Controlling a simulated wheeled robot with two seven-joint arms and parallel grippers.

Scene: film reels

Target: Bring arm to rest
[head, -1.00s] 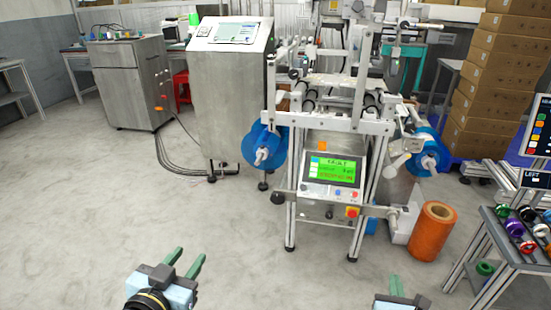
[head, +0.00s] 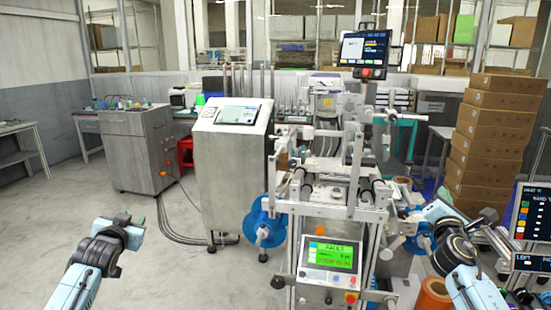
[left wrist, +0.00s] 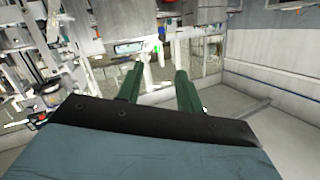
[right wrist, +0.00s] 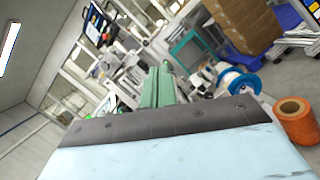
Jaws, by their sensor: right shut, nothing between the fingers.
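My left gripper (left wrist: 159,69) shows in the left wrist view with its two green fingers apart and nothing between them. In the head view my left arm is raised at the lower left, over open floor, and its fingers cannot be made out. My right gripper (right wrist: 158,67) shows in the right wrist view with its green fingers together and nothing held. In the head view my right arm is raised at the lower right, in front of the area right of the machine; its fingers are not clearly visible.
A film machine (head: 330,205) with a blue reel (head: 264,222) stands ahead, between my arms. A steel cabinet (head: 228,185) is left of it. Stacked cartons (head: 490,150) and an orange roll (right wrist: 294,120) are on the right. The floor (head: 185,275) at left is clear.

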